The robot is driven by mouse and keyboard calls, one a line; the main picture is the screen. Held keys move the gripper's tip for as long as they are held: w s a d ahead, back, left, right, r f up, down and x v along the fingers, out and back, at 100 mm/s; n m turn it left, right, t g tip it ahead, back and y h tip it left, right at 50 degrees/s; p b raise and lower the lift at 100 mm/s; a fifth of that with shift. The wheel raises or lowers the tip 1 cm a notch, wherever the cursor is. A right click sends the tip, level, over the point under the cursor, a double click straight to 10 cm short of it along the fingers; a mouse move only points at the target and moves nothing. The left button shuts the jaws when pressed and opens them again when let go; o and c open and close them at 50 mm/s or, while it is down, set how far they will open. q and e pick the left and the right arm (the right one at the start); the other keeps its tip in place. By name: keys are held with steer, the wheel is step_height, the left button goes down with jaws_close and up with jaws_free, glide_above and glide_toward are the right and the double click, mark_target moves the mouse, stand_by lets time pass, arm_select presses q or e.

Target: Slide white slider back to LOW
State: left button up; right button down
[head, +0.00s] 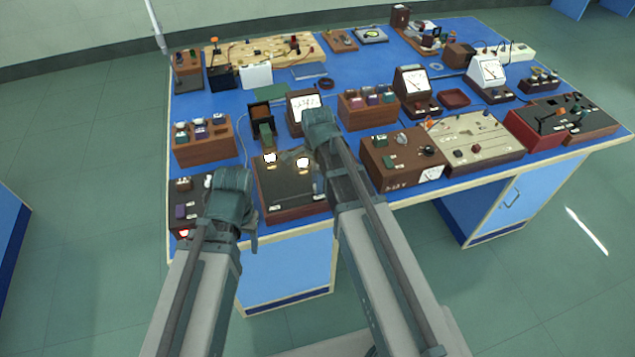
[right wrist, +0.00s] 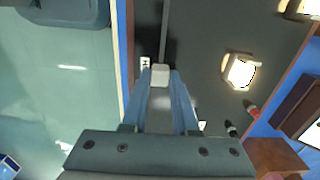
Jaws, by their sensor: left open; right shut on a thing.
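The white slider (right wrist: 160,74) is a small white block on a dark panel (right wrist: 205,40), seen in the right wrist view. A thin straight slot runs away from it toward the top of that view. My right gripper (right wrist: 163,88) is shut on the slider, one finger on each side. A small white label (right wrist: 145,62) lies beside it. In the head view the dark panel is the top of a box (head: 283,187) with two glowing lamps; my right arm hides the slider there. My left gripper (head: 232,183) is open over the front left; its fingertips are hard to see.
Two bright lamps (right wrist: 240,70) stand on the panel in the right wrist view. A small dark box (head: 187,195) stands by my left gripper. A brown box with knobs (head: 405,160) stands right of my right arm. The blue bench (head: 250,85) is crowded with apparatus.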

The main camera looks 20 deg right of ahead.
mark_target(275, 202)
steer(key=a, duration=1.2)
steer(key=shift+s, duration=0.2)
steer(key=shift+a, duration=0.2)
steer(key=c, duration=0.7)
jaws_free()
steer(key=shift+a, duration=0.15)
steer(key=shift+r, duration=0.1)
